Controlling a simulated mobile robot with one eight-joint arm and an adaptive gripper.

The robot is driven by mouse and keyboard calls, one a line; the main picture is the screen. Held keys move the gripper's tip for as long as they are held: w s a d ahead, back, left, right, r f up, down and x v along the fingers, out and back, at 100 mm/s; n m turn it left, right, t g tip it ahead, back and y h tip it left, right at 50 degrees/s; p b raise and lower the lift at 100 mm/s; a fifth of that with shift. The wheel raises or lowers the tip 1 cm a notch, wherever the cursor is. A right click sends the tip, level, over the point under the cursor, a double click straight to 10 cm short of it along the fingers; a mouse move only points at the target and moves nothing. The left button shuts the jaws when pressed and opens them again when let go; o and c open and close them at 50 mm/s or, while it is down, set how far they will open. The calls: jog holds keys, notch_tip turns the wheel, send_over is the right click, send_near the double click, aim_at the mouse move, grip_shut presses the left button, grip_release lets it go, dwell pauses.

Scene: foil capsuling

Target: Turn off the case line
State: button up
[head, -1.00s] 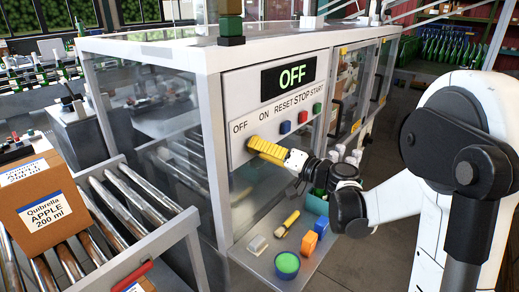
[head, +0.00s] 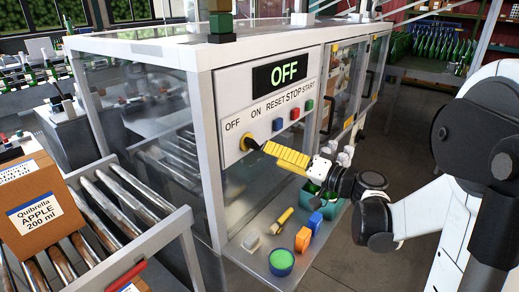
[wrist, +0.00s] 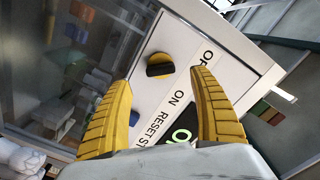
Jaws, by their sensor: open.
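The case line's control panel (head: 270,105) carries a black display (head: 281,74) with green letters reading OFF. Below it are OFF, ON, RESET, STOP and START labels. A rotary knob (head: 250,143) with a black handle on a yellow base sits at the panel's lower left, below OFF and ON. The wrist view shows the knob (wrist: 160,66) clear of my fingers and in the gap beyond them. My gripper (head: 268,148) has yellow fingers, open and empty, pointing at the knob from the right, with its tips a short way off it.
Blue, red and green buttons (head: 294,114) sit right of the knob. A roller conveyor (head: 110,215) with an apple carton (head: 40,212) stands at left.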

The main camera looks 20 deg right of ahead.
jog(key=v, duration=0.3)
jog(key=shift+s+d, duration=0.15)
jog(key=shift+s, duration=0.2)
jog(key=s+a+f+g+h, duration=0.3)
jog(key=s+a+f+g, duration=0.25)
jog(key=a, duration=0.35)
jog(key=s+d+f+n+g+h, duration=0.2)
jog(key=s+h, duration=0.5)
jog(key=s, duration=0.7)
jog(key=shift+s+d+f+n+h, duration=0.25)
jog(key=shift+d+f+n+h, duration=0.05)
jog(key=shift+f, duration=0.4)
